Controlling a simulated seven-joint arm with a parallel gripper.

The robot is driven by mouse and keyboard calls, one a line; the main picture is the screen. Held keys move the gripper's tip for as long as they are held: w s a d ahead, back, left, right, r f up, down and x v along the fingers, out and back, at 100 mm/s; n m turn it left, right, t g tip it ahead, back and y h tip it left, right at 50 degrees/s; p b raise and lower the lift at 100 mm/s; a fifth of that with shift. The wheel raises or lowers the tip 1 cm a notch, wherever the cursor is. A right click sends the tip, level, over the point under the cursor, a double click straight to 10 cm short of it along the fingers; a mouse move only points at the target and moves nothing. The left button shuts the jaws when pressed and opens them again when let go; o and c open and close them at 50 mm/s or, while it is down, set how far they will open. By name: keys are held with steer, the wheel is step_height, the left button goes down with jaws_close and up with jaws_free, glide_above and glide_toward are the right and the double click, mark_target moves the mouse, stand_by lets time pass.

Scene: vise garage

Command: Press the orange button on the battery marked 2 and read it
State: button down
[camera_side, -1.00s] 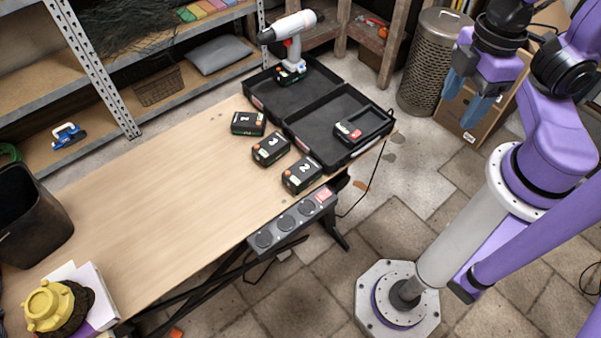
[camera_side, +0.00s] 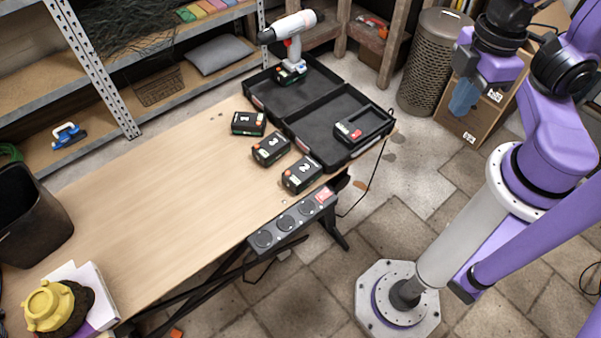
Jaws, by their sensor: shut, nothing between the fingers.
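The battery marked 2 (camera_side: 302,175) is a black block lying on the wooden workbench, nearest the front right edge. A small orange spot shows on it, but its button is too small to make out clearly. The battery marked 3 (camera_side: 271,150) and the battery marked 1 (camera_side: 248,123) lie in a row behind it to the upper left. My gripper (camera_side: 463,100) is shut and empty, pointing down off the bench at the right, well apart from the batteries.
An open black case (camera_side: 300,120) sits on the bench behind the batteries, with a drill (camera_side: 290,45) standing in its far half and a charger-like block (camera_side: 362,127) in the near half. A power strip (camera_side: 292,221) runs along the bench's front edge.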

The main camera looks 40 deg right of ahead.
stand_by(0.8)
steer(key=m+t+y, duration=0.5)
steer(key=m+t, duration=0.2)
steer(key=m, duration=0.8)
glide_above(292, 173)
step_height(292, 173, down, 19)
steer(key=shift+a+n, duration=0.1)
steer(key=shift+n, duration=0.2)
steer(key=shift+f, duration=4.4)
steer(key=shift+f, duration=0.15)
